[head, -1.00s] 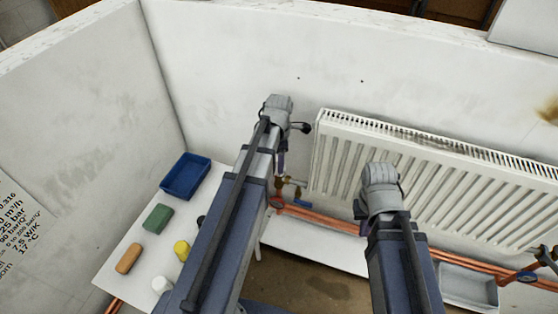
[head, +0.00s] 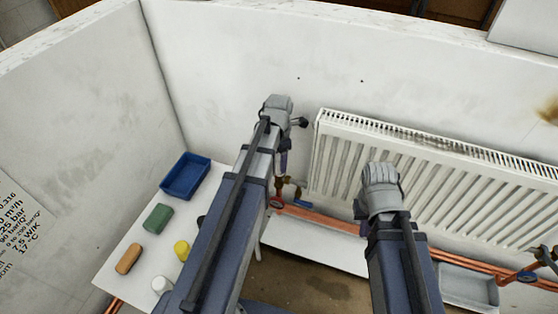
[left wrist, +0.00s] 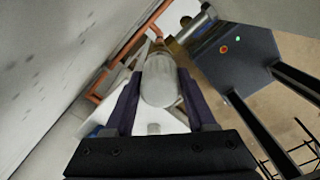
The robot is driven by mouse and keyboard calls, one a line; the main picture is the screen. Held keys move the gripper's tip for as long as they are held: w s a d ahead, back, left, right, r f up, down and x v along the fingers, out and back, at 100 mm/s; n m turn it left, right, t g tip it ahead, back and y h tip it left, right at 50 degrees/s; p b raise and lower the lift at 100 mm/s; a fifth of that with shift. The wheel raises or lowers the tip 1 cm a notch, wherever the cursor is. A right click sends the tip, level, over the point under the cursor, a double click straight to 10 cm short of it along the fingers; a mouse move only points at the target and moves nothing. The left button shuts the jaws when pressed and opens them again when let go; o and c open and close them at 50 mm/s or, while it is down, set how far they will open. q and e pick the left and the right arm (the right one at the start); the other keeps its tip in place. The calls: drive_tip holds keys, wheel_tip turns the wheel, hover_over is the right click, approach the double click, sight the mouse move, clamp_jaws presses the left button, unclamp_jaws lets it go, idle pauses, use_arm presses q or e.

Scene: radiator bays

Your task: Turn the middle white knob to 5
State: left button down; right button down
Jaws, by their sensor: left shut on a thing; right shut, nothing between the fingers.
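A pale grey-white knob (left wrist: 160,82) stands between the dark fingers of my left gripper (left wrist: 158,100) in the left wrist view, and the gripper is shut on it. No number or mark on the knob can be read. In the head view my left gripper (head: 284,160) points down beside the left end of the radiator (head: 400,165), above a brass valve (head: 280,186). The knob is hidden there. My right arm is in front of the radiator in the head view. Its fingers are hidden behind its own wrist.
Copper pipes (head: 325,220) run low along the wall. A white shelf (head: 128,235) at left holds a blue tray (head: 185,176), a green block (head: 157,218), an orange block (head: 128,259) and a yellow cylinder (head: 182,250). A grey tray (head: 467,286) lies at lower right.

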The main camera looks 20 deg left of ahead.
sight(279, 157)
use_arm(q)
drive_tip(key=shift+c, duration=1.1)
unclamp_jaws()
drive_tip(key=shift+r, duration=0.1)
wheel_tip(279, 157, up, 8)
drive_tip(key=p, duration=0.8)
drive_tip(key=shift+f, duration=0.2)
